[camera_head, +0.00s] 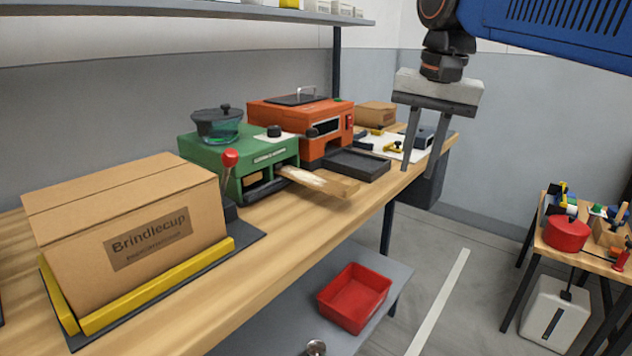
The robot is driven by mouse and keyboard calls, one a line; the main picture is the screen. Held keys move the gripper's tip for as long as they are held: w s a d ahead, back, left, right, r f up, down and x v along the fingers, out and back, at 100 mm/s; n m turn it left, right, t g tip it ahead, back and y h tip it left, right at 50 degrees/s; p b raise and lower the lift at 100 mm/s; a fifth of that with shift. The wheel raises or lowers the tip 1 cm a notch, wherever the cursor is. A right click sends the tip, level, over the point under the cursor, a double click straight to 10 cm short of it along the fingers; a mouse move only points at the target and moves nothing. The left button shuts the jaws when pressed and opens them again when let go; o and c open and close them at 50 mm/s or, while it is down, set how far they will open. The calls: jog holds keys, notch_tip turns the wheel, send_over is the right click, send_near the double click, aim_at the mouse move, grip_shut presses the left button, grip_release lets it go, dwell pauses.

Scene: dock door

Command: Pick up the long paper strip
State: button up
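A tan paper strip (322,181) sticks out to the right from the front of the green dispenser (243,157) on the workbench. It has a pale patch on top, and its inner end is hidden in the dispenser. My gripper (418,172) hangs with its fingers pointing down, to the right of the strip in the picture. Its two fingers are apart with nothing between them. It does not touch the strip.
On the workbench (275,263) stand a Brindlecup carton (130,235) in a yellow-edged holder, a red-knobbed lever (230,160) and an orange machine (295,120) with a dark tray (345,164). A red bin (354,298) sits on the lower shelf. A side table (590,250) stands right.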

aim_at(352, 187)
jog(key=w+a+r+m+g, duration=0.25)
jog(key=w+a+r, duration=0.35)
jog(key=a+r, duration=0.45)
jog(key=shift+m+t+h, duration=0.25)
jog(key=shift+t+h, duration=0.05)
jog(key=shift+t, duration=0.05)
jog(key=f, duration=1.7)
jog(key=shift+a+f, duration=0.25)
jog(key=shift+f, duration=0.15)
grip_shut()
